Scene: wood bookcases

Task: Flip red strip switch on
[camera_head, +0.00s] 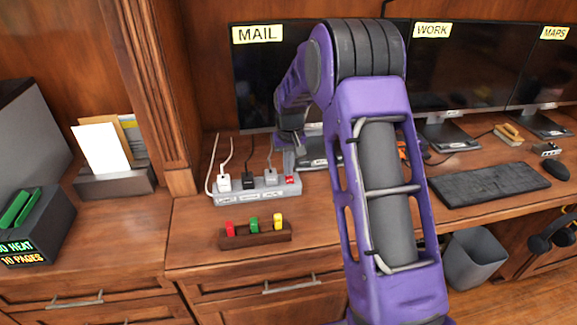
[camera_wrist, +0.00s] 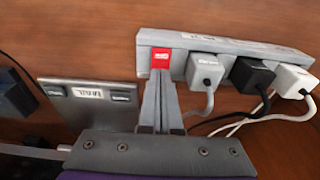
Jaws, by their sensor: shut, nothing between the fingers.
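A grey power strip (camera_head: 258,198) lies on the desk, left of my arm. Its red switch (camera_head: 290,180) is at the strip's right end in the head view. In the wrist view the red switch (camera_wrist: 161,59) is at the left end of the strip (camera_wrist: 225,47). My gripper (camera_wrist: 158,80) is shut and empty, its fingertips right at the near edge of the red switch. I cannot tell whether they touch it. In the head view my gripper (camera_head: 289,160) is small, just behind the switch. The switch's on or off position is not clear.
White, black and grey plugs (camera_head: 248,181) sit in the strip, with cords behind. A wooden block (camera_head: 255,237) with red, green and yellow pieces stands in front. Several monitors (camera_head: 468,65) stand behind. A grey labelled plate (camera_wrist: 92,103) is left of my fingers in the wrist view.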

